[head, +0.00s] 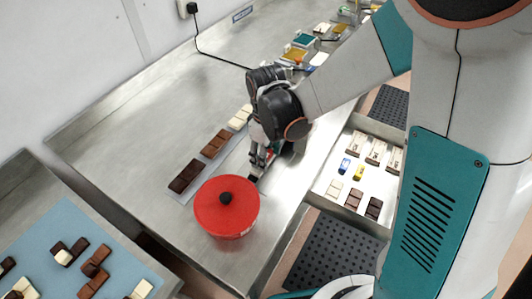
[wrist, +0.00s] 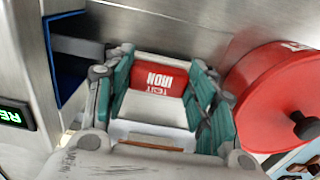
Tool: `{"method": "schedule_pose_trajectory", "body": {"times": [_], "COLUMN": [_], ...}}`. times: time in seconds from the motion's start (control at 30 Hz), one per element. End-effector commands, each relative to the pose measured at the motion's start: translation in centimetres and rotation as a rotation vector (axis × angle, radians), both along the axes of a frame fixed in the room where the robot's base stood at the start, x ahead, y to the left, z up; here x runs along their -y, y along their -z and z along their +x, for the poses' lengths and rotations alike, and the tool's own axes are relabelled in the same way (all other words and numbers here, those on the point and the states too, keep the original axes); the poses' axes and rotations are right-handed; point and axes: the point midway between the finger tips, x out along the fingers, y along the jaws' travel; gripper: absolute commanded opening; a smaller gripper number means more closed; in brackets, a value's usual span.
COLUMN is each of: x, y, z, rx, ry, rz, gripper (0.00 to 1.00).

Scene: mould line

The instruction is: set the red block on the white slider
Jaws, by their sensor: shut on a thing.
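My gripper (head: 258,160) is low over the metal table, just behind the red pot. In the wrist view its teal-padded fingers (wrist: 165,95) are shut on the red block (wrist: 158,76), which has white lettering with "IRON" on it. Pale surfaces show above and below the block between the fingers. I cannot tell whether any of them is the white slider, or whether the block touches something beneath. In the head view, the gripper and wrist hide most of the block.
A red lidded pot (head: 226,209) stands close to the gripper; it also shows in the wrist view (wrist: 278,92). A strip of chocolate bars (head: 186,176) lies to the left. A blue-edged opening (wrist: 66,62) and a green display (wrist: 16,114) are at left in the wrist view.

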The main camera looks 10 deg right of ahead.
Motion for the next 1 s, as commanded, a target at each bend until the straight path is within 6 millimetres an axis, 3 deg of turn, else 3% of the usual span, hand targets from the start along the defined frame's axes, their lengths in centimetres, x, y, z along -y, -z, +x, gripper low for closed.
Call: {"method": "schedule_pose_trajectory", "body": {"times": [0.17, 0.2, 0.3, 0.67, 1.0], "x": [0.0, 0.0, 0.0, 0.0, 0.0], "y": [0.0, 0.0, 0.0, -0.2, -4.4], "z": [0.0, 0.0, 0.0, 0.0, 0.0], "rx": [0.0, 0.0, 0.0, 0.0, 0.0], "ry": [0.0, 0.0, 0.0, 0.0, 0.0], "rz": [0.0, 0.0, 0.0, 0.0, 0.0], "gripper": [0.31, 0.58, 0.74, 0.74, 0.74]}}
